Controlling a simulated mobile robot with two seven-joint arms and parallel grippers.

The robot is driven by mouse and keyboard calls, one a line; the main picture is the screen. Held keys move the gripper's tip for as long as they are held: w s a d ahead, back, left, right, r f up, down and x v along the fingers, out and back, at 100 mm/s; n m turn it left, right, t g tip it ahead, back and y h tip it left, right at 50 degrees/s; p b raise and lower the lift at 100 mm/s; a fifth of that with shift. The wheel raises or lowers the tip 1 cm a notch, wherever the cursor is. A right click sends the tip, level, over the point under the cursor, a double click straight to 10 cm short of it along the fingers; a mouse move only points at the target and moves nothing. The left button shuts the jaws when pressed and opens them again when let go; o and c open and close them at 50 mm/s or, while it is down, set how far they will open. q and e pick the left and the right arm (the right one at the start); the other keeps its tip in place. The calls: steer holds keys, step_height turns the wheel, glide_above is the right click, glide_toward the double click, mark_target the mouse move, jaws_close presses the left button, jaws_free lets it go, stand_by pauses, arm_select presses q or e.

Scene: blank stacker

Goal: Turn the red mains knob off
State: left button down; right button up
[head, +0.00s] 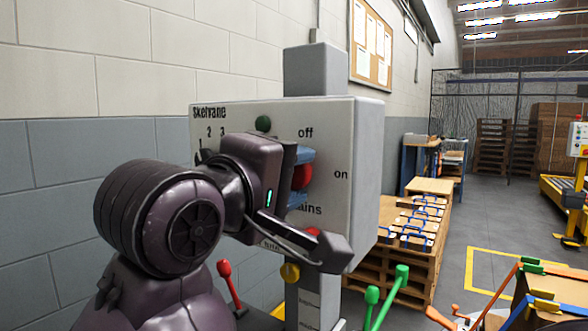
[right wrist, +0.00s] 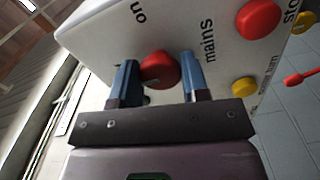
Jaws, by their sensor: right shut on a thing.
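The red mains knob (head: 302,174) is on the front of a light grey control box (head: 365,150), with "off" printed above it, "on" to its right and "mains" below. My right gripper (head: 300,178) is shut on the knob, with one blue finger on each side. In the right wrist view the red knob (right wrist: 160,67) shows between the two blue fingers. Which way the knob points I cannot tell. My right arm hides much of the box's left and lower front. My left gripper is not in view.
A green button (head: 263,123) is on the box above the knob. A red stop button (right wrist: 258,19) and a yellow button (right wrist: 244,86) show near the gripper.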

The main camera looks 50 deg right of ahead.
stand_by(0.5)
steer(key=o, duration=0.9)
steer(key=shift+a, duration=0.15)
steer(key=a, duration=1)
steer(key=shift+s+a, duration=0.25)
steer(key=shift+s, duration=0.15)
